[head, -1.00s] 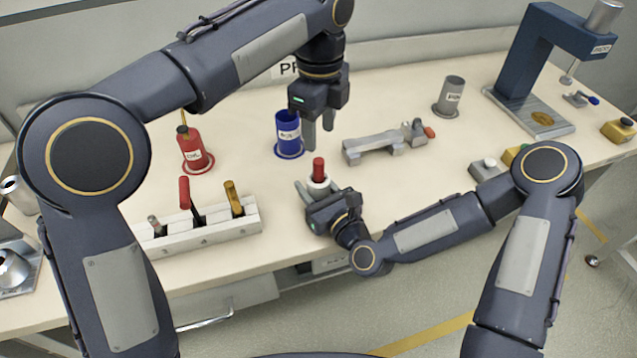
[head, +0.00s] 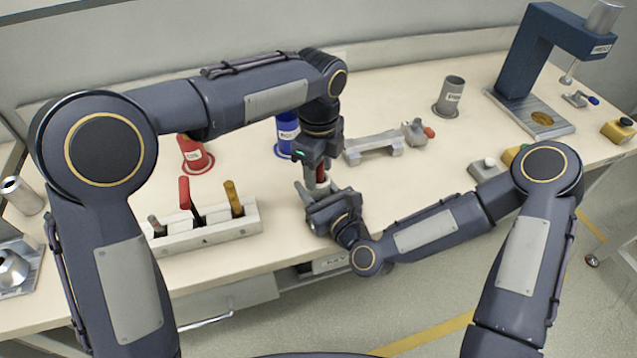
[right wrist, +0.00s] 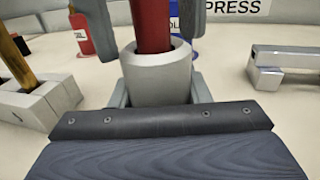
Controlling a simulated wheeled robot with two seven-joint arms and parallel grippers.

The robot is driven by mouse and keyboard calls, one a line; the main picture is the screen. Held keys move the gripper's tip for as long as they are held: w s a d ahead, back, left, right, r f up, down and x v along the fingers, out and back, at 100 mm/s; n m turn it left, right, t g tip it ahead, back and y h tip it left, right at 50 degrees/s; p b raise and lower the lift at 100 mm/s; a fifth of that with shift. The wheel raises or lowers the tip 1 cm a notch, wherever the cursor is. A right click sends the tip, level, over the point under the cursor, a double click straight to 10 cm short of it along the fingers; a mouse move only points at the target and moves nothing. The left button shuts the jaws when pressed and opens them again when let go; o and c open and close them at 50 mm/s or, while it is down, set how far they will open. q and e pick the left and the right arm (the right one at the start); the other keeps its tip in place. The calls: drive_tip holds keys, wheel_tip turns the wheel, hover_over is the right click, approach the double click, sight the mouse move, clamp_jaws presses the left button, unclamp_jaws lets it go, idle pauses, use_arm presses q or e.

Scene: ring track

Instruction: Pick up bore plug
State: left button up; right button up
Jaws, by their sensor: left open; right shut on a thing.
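The red bore plug (head: 321,172) stands upright in a light grey ring-shaped part (head: 317,184). In the right wrist view, the plug (right wrist: 151,25) rises out of the grey collar (right wrist: 157,78). My right gripper (head: 318,190) is shut on the grey part and holds it above the front of the bench. My left gripper (head: 321,170) points down from above, open, with one finger on each side of the plug. In the right wrist view, a gap shows between the left fingers and the plug. The plug's lower end is hidden inside the collar.
A white rack (head: 205,232) with several handled tools stands to the left. A red container (head: 195,153), a blue container (head: 287,130) and a grey cup (head: 452,92) stand behind. A metal fixture (head: 373,148) lies right of the grippers. A blue press (head: 515,75) stands at the far right.

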use_arm(q)
clamp_jaws()
wheel_tip(320, 180, up, 10)
drive_tip(key=shift+r, duration=0.1)
use_arm(e)
drive_tip(key=o, duration=1.1)
drive_tip(key=shift+c, duration=0.2)
drive_tip(key=v, duration=1.2)
